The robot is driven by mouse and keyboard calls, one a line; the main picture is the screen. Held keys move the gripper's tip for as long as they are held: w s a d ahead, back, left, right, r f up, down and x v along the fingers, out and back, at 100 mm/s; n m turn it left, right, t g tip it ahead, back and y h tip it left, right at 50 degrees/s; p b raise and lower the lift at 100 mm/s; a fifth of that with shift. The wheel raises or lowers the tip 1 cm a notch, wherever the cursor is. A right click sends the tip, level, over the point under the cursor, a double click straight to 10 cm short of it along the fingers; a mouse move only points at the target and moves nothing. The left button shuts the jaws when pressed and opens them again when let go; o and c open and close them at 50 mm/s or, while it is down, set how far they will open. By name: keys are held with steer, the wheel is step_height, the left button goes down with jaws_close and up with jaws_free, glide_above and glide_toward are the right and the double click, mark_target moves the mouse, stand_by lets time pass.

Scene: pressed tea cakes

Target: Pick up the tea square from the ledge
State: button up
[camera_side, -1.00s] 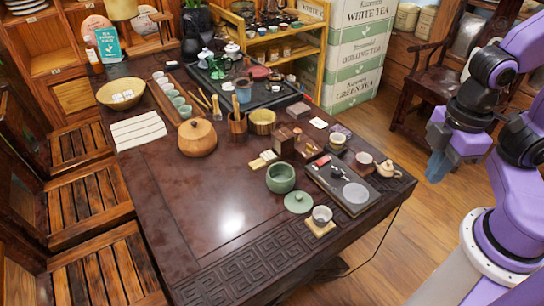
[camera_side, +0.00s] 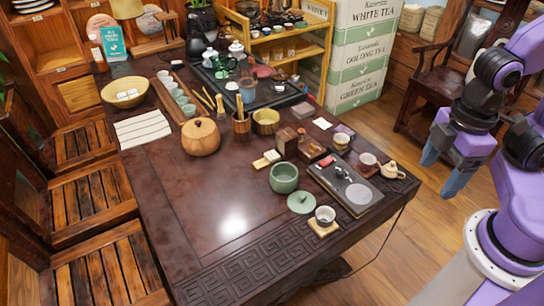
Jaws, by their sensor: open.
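My gripper (camera_side: 437,178) is open and empty, in the air to the right of the dark table (camera_side: 215,190). Its two blue-grey fingers point down and stand apart. I cannot tell which thing is the ledge. The gripper touches nothing on the table.
A wooden chair (camera_side: 440,80) is behind my arm. The table's left middle is clear.

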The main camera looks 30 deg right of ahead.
steer(key=w+a+r+n, duration=0.1)
steer(key=w+a, duration=0.7)
steer(key=w, duration=0.5)
steer(key=n, duration=0.4)
glide_above(272, 155)
step_height(272, 155, down, 11)
steer(key=f, duration=1.1)
steer(key=shift+d+f, duration=0.1)
steer(key=shift+d, duration=0.1)
steer(key=shift+a+f, duration=0.1)
steer(key=shift+f, duration=2.7)
steer(key=c, duration=1.1)
